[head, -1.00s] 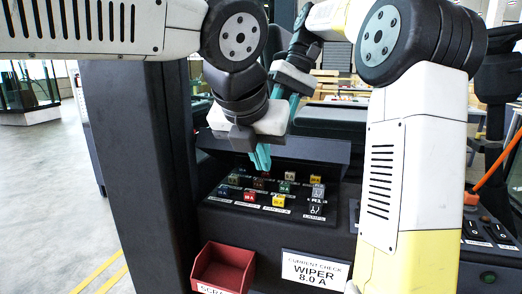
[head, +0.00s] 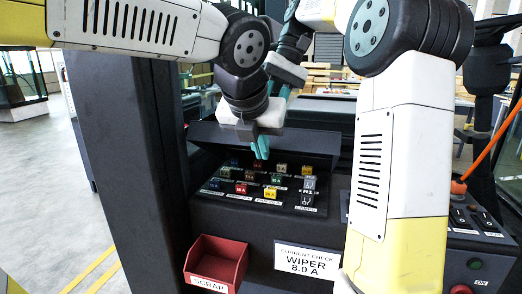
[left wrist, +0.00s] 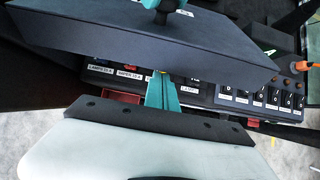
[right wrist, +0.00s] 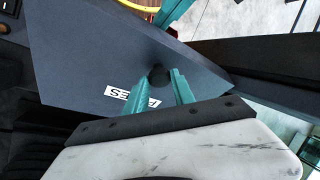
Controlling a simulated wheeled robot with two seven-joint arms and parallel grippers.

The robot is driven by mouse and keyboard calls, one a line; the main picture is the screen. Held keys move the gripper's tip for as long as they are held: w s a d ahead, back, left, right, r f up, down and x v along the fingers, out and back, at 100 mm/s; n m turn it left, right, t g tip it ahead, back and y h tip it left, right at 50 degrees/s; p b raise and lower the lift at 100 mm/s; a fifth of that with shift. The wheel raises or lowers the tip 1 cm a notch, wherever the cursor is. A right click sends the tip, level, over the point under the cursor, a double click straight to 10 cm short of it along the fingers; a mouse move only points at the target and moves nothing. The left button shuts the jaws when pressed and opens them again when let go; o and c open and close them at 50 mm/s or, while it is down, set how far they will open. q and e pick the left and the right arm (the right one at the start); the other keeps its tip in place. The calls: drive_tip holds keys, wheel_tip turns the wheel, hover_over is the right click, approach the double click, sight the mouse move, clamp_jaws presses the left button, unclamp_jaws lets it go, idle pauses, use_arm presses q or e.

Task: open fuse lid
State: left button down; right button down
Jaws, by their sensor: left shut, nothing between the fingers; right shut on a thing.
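The fuse lid (head: 310,143) is a dark panel raised at the back of the fuse box, standing tilted open above the rows of coloured fuses (head: 270,192). In the right wrist view the lid (right wrist: 90,62) carries a white FUSES label and a black knob (right wrist: 160,77). My right gripper (right wrist: 160,88) is shut on this knob; in the head view it (head: 284,92) is partly hidden behind my left arm. My left gripper (head: 260,150) is shut and empty, fingers pointing down in front of the lid above the fuses. It also shows in the left wrist view (left wrist: 161,92).
A red scrap bin (head: 217,262) hangs at the front left of the console. A white sign (head: 308,262) reads "CURRENT CHECK WIPER 8.0 A". A dark post (head: 125,150) rises on the left.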

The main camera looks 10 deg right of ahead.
use_arm(q)
drive_tip(key=shift+w+d+r, duration=0.1)
drive_tip(key=shift+w+r, duration=0.15)
drive_tip(key=shift+r, duration=0.25)
drive_tip(key=shift+w+d+r, duration=0.1)
drive_tip(key=shift+w+r, duration=0.1)
drive_tip(key=shift+r, duration=0.25)
use_arm(e)
drive_tip(key=shift+f, duration=0.1)
drive_tip(key=c, duration=1.1)
unclamp_jaws()
use_arm(q)
drive_tip(key=shift+s+f, duration=0.1)
drive_tip(key=shift+f, duration=0.1)
